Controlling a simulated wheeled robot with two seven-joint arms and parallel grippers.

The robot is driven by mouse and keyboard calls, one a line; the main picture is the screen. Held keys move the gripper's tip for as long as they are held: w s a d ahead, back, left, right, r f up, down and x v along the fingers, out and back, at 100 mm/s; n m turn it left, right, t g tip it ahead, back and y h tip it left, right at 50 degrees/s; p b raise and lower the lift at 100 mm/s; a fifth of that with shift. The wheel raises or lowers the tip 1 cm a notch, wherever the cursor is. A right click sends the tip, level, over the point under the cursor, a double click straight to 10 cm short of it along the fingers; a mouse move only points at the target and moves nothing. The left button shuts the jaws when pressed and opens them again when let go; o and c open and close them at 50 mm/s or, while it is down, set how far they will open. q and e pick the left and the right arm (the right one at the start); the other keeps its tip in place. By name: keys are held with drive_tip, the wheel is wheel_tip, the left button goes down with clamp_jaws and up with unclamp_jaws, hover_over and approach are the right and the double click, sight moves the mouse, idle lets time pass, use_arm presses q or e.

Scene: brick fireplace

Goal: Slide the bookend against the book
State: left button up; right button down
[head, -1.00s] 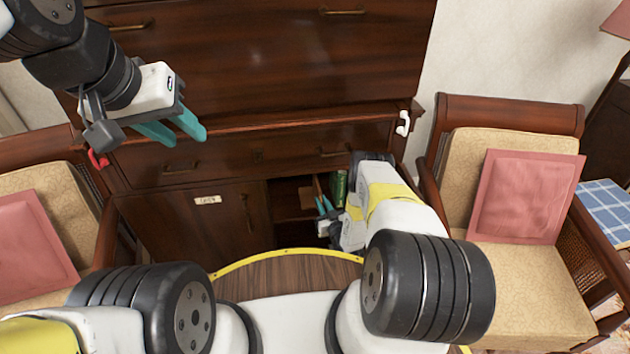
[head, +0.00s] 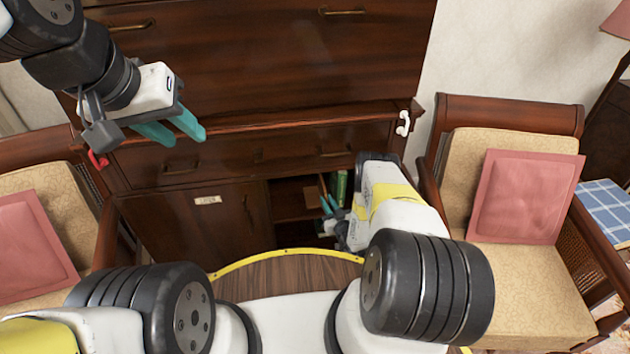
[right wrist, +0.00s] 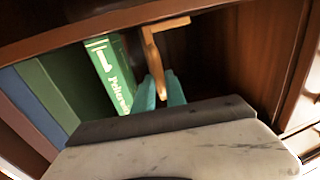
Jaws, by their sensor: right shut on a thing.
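In the head view the bookend (head: 323,187) is a thin brown strip just left of the green book (head: 339,187). In the wrist view the green book (right wrist: 110,73), with white lettering, stands close to the bookend, with a narrow dark gap visible between them. My right gripper (head: 328,205) reaches into the open compartment. My left gripper (head: 188,138) is open and empty, high at the left before the cabinet.
More books (right wrist: 45,95), blue and green, stand beside the lettered one. The shelf edge (right wrist: 90,22) and compartment side wall (right wrist: 285,60) hem in the right gripper. Cushioned chairs (head: 525,195) flank the cabinet (head: 190,225). A flat brown piece (head: 313,200) shows inside the compartment.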

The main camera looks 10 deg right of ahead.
drive_tip(key=shift+s+d, duration=0.1)
drive_tip(key=shift+d, duration=0.5)
drive_tip(key=c, duration=1.5)
unclamp_jaws()
drive_tip(key=shift+d, duration=0.15)
drive_tip(key=shift+v, duration=3.9)
